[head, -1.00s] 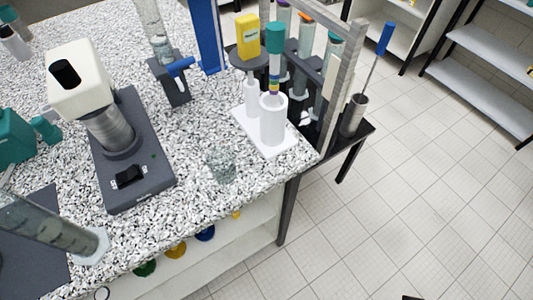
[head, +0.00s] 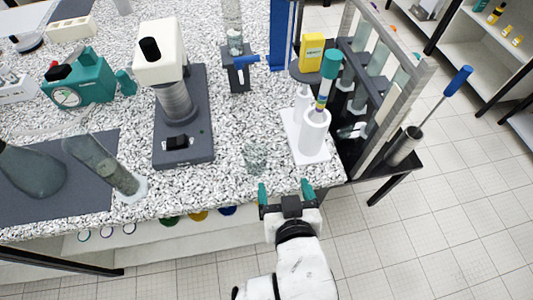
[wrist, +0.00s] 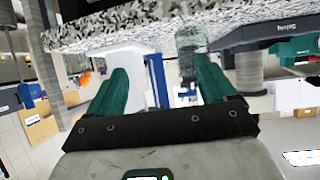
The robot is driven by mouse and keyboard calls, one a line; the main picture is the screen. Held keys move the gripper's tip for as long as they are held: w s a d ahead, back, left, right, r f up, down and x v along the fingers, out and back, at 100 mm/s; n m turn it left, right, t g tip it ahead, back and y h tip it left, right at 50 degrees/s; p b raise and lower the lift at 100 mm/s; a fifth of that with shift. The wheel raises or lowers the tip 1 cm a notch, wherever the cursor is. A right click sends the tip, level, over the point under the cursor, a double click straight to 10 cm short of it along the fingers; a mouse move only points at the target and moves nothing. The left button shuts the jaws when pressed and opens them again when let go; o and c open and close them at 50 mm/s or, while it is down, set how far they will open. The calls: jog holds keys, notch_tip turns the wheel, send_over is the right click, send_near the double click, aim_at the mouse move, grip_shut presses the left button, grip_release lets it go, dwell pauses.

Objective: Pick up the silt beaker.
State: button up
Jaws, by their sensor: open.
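A small clear glass beaker (head: 255,157), which I take to be the silt beaker, stands near the front edge of the speckled counter (head: 232,180). It is hard to make out against the speckle, and I cannot tell what it holds. It also shows in the wrist view (wrist: 190,38), at the top, beyond the right finger. My gripper (head: 285,190) has green fingertips and is open and empty at the counter's front edge, nearer than the beaker and a little to its right. The open fingers show in the wrist view (wrist: 158,75) with nothing between them.
A white stand (head: 312,135) with a teal-topped tool is right of the beaker. A tilted measuring cylinder (head: 105,165) and a flask (head: 30,172) are further left. A dark rack (head: 375,75) stands right. The floor in front is clear.

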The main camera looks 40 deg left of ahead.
jog(key=n+y, duration=0.1)
jog(key=y, duration=0.1)
send_near(254, 150)
jog(key=w+a, duration=0.2)
jog(key=a, duration=0.1)
jog(key=shift+f+p, duration=0.2)
jog(key=shift+p, duration=0.1)
jog(key=shift+d+f+p+x, duration=0.1)
jog(key=shift+f+p+x, duration=0.15)
jog(key=shift+x, duration=1.25)
jog(key=shift+d+f+p+x, duration=0.1)
jog(key=shift+p+x, duration=0.1)
jog(key=shift+x, duration=1.25)
jog(key=c, duration=1.1)
